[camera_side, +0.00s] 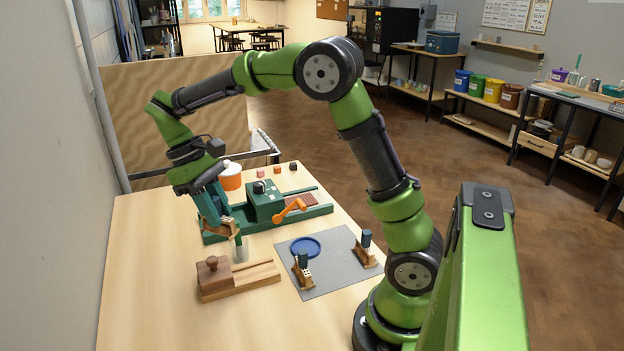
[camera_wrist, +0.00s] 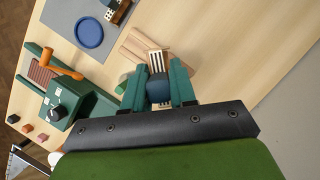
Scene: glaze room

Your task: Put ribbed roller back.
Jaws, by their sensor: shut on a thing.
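My gripper (camera_side: 219,222) has its teal fingers shut on a tool with a dark blue handle (camera_wrist: 158,91) and a black-and-white striped head, which I take for the ribbed roller (camera_wrist: 157,62). In the side view the roller's brown part (camera_side: 227,228) shows at the fingertips, above the table and behind the wooden block (camera_side: 240,281). Part of the handle is hidden between the fingers. Two similar blue-handled tools stand on the grey mat (camera_side: 320,285): a dotted roller (camera_side: 304,271) at left and another (camera_side: 367,249) at right, its head unclear.
A small green-topped cylinder (camera_side: 241,251) stands close in front. A blue ring-like dish (camera_side: 306,247) lies on the mat. An orange-and-white pot (camera_side: 231,177) stands behind. The table's front left is clear.

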